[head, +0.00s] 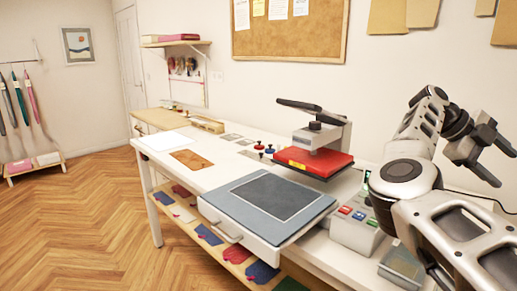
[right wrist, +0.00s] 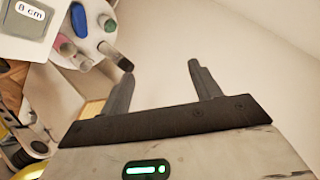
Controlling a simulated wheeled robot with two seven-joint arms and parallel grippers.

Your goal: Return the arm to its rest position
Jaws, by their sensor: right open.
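My right arm comes in from the right in the head view, raised above the right end of the white table. My right gripper (head: 497,166) is open, with its two dark fingers apart and nothing between them. In the right wrist view the same gripper (right wrist: 162,78) shows a clear gap between its fingers, with blank wall behind. My left gripper is not in view.
A heat press with a red plate (head: 313,163) and a grey lower bed (head: 270,200) stands on the table (head: 180,150). A box with coloured buttons (head: 357,217) is close to my right arm. Open wood floor (head: 80,220) lies at the left.

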